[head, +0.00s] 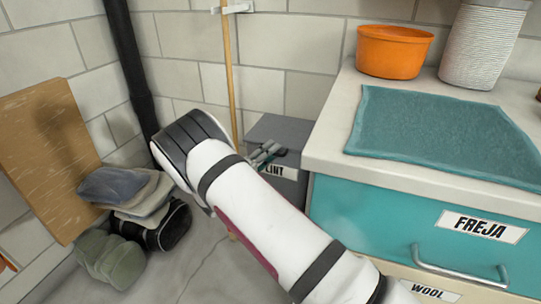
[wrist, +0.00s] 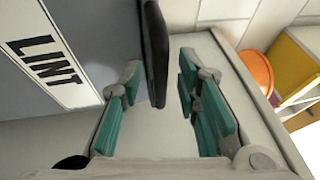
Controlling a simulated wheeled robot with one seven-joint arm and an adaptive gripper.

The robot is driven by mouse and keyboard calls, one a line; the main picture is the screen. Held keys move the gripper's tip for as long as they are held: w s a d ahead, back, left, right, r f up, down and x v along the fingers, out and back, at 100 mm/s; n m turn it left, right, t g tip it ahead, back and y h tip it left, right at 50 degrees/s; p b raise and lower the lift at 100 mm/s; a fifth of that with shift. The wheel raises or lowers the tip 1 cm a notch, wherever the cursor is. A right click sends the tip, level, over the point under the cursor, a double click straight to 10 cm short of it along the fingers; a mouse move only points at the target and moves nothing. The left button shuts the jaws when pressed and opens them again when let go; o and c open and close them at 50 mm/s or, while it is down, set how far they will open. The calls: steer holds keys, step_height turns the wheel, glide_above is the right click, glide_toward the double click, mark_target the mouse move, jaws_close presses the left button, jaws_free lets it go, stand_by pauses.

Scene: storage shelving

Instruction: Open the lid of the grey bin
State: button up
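The grey bin (head: 278,129) stands against the back wall, left of the counter, with a white LINT label on its front. Its flat lid looks closed in the head view. In the wrist view the bin's grey front (wrist: 95,22) and label fill the upper left. My gripper (head: 266,153) is at the bin's upper front edge, partly hidden by my arm. In the wrist view my gripper (wrist: 158,78) has its teal-padded fingers spread wide. A dark, narrow bar (wrist: 156,50) on the bin shows between the fingertips, with gaps on both sides. I cannot tell whether anything touches.
The counter (head: 325,150) with teal drawers stands close on the right. It bears a teal towel (head: 440,130), an orange bowl (head: 393,52) and a white ribbed container (head: 481,45). A wooden pole (head: 229,70) stands behind my arm. Bags and a wooden board (head: 50,150) are at left.

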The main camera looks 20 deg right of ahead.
jaws_close()
